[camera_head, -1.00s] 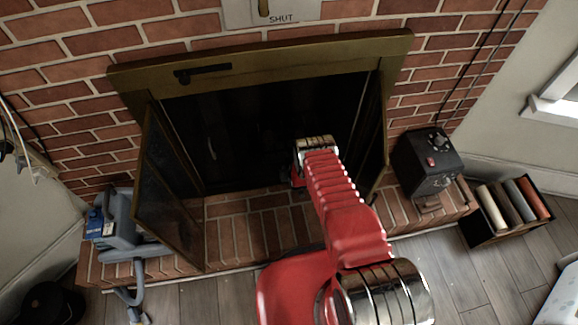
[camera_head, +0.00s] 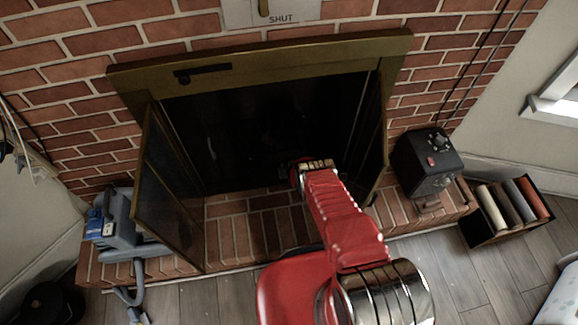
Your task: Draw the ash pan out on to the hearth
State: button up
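The fireplace opening (camera_head: 265,130) is very dark inside, and I cannot make out an ash pan in it. My red arm reaches over the brick hearth (camera_head: 250,225) to the front of the opening. The end of the arm (camera_head: 305,172) is at the lower right of the opening. My gripper's fingers are hidden in the dark beyond it, so whether it holds anything is not visible.
The left glass door (camera_head: 168,190) stands open over the hearth, and the right door (camera_head: 375,140) is open near my arm. A grey-blue machine (camera_head: 122,230) sits left, a black box (camera_head: 425,163) right. The middle hearth is clear.

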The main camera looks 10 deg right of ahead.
grip_shut()
dwell(0.5)
